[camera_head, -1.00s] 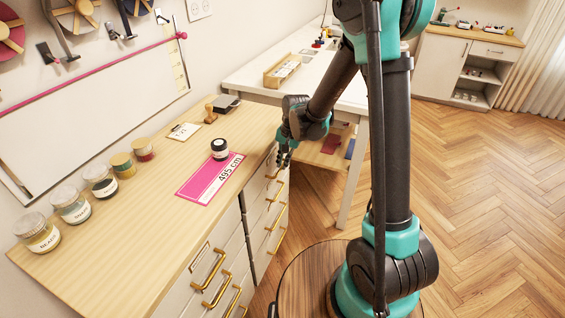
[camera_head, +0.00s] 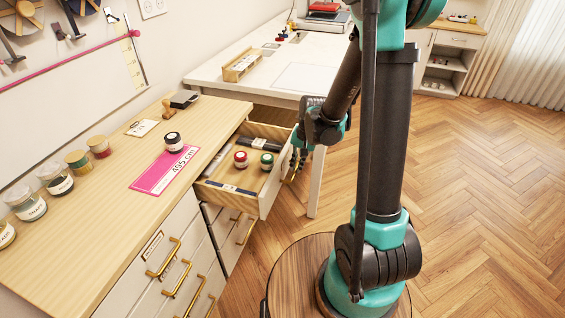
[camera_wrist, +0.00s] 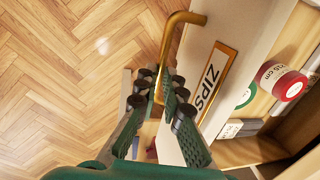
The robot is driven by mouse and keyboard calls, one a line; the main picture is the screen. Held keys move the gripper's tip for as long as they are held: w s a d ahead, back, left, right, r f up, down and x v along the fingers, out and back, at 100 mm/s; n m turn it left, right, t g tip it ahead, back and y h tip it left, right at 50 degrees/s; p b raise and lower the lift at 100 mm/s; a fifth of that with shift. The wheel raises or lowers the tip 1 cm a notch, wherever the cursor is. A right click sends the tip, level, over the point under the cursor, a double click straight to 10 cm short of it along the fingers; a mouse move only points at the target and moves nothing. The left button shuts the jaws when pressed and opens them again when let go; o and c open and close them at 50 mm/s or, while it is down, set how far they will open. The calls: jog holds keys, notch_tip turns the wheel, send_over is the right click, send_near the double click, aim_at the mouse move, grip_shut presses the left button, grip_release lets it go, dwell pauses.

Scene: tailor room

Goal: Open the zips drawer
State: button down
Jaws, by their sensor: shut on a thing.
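The zips drawer (camera_head: 222,176) stands pulled well out of the cabinet in the head view. Its pale front shows in the wrist view with a brass-framed ZIPS label (camera_wrist: 212,83) and a brass handle (camera_wrist: 180,27). My gripper (camera_head: 294,170) is at the outer face of this drawer, shut on the handle. In the wrist view the fingers (camera_wrist: 167,92) close around the handle's lower part, which they partly hide. Inside lie a red-lidded jar (camera_head: 240,159), a green-lidded jar (camera_head: 266,160) and dark flat packets.
A wooden counter (camera_head: 90,225) carries several jars, a pink 495 cm card (camera_head: 163,172) and a stamp. Other drawers with brass handles (camera_head: 176,279) below are shut. A white table (camera_head: 285,78) stands behind. The floor (camera_head: 470,220) to the right is clear.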

jog(key=shift+s+d, duration=0.3)
jog(key=shift+d, duration=0.55)
jog(key=shift+s+d, duration=0.25)
jog(key=shift+d, duration=0.55)
jog(key=c, duration=1.6)
grip_release()
jog(key=r, duration=0.4)
jog(key=d+r, duration=0.1)
jog(key=r, duration=0.3)
jog(key=d+r, duration=0.1)
jog(key=r, duration=0.2)
jog(key=shift+s+r, duration=0.4)
jog(key=s+d+f+n+t, duration=0.1)
jog(key=s+d+f, duration=0.1)
jog(key=s, duration=0.2)
jog(key=s+d+f+n+t+h, duration=0.1)
jog(key=s+d+f, duration=0.1)
jog(key=s, duration=0.3)
jog(key=s+d+f+n+t, duration=0.1)
jog(key=s+d+f+n, duration=0.1)
jog(key=s, duration=0.3)
jog(key=shift+d+h, duration=0.25)
jog(key=shift+h, duration=0.15)
